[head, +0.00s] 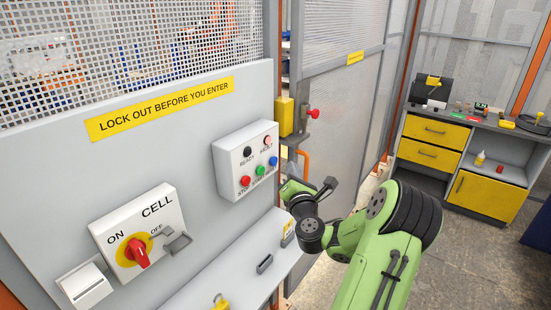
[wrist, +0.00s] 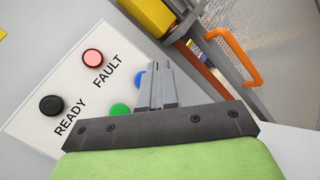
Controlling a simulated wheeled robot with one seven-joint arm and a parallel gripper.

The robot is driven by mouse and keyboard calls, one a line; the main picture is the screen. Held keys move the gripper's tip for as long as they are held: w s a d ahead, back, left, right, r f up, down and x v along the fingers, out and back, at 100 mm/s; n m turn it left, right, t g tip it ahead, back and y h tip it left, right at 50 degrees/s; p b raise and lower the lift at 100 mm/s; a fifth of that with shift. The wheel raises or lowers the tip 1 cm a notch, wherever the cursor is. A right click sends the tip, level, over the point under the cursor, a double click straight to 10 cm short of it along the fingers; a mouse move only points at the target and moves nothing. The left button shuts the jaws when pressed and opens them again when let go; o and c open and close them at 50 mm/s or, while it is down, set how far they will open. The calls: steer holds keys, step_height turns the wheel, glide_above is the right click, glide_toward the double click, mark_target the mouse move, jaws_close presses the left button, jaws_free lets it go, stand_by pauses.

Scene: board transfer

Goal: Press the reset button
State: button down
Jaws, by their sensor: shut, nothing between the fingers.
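The blue reset button (head: 273,161) is at the right end of the lower row on the white control box (head: 228,153). In the wrist view the blue button (wrist: 139,78) shows only partly, just left of and behind my finger tips. My gripper (wrist: 156,68) is shut and empty, its fingers pointing at the box near the blue button. I cannot tell whether they touch it. In the head view the end of my arm is at the box's lower right, and the finger tips are not clear there.
A green button (head: 260,171) and a red button (head: 245,181) sit beside the blue one. The fault lamp (wrist: 92,57) glows pinkish; the ready lamp (wrist: 51,105) is dark. A yellow gate lock (head: 285,117) and orange handle (wrist: 236,55) are close by. A grey shelf (head: 225,270) lies below.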

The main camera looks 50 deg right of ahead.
mark_target(273, 161)
steer(key=shift+w+a+p, duration=0.1)
steer(key=shift+w+p, duration=0.35)
steer(key=shift+w, duration=0.6)
steer(key=shift+w, duration=0.1)
stand_by(1.1)
steer(key=shift+w+p, duration=0.35)
steer(key=shift+p, duration=0.05)
steer(key=shift+w+a+p, duration=0.1)
steer(key=shift+w+p, duration=0.25)
steer(key=shift+w, duration=0.1)
stand_by(0.6)
steer(key=shift+s, duration=0.15)
steer(key=shift+s+b, duration=0.45)
steer(key=shift+s, duration=0.3)
